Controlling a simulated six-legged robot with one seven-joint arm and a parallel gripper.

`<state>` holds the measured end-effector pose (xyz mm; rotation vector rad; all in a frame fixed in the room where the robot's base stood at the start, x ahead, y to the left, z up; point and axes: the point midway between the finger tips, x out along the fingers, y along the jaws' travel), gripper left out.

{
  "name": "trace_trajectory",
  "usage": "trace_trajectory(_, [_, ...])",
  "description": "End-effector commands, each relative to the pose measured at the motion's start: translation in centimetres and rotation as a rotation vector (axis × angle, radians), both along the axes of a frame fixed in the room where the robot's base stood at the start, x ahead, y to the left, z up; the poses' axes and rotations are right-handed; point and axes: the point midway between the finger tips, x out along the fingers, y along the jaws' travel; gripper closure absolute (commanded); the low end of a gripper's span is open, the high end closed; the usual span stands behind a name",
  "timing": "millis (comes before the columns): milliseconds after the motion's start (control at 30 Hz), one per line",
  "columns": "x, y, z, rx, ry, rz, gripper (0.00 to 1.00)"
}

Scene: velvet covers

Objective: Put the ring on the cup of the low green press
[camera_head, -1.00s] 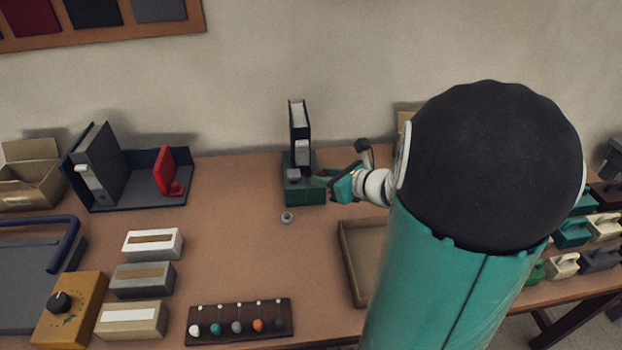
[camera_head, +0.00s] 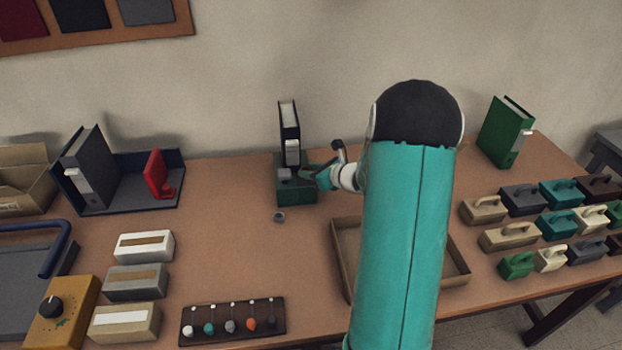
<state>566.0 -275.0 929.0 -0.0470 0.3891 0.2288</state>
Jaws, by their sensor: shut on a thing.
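The low green press (camera_head: 296,196) stands near the back of the table, with a small grey cup-like part (camera_head: 285,174) on its top left. My gripper (camera_head: 317,174) is at the right side of the press top, close above it or touching it; I cannot tell which. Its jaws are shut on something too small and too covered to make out.
An empty shallow brown tray (camera_head: 458,257) is partly hidden by my arm. A dark rack of coloured balls (camera_head: 233,320) lies at the front.

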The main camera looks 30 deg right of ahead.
Motion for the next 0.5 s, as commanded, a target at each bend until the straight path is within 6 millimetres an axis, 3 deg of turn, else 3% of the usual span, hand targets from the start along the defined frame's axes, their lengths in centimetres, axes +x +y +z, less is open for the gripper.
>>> trace_trajectory(200, [0.0,0.1,-3.0,0.002,0.002,0.0,0.92])
trace_trajectory(500, [0.0,0.1,-3.2,0.001,0.001,0.001,0.92])
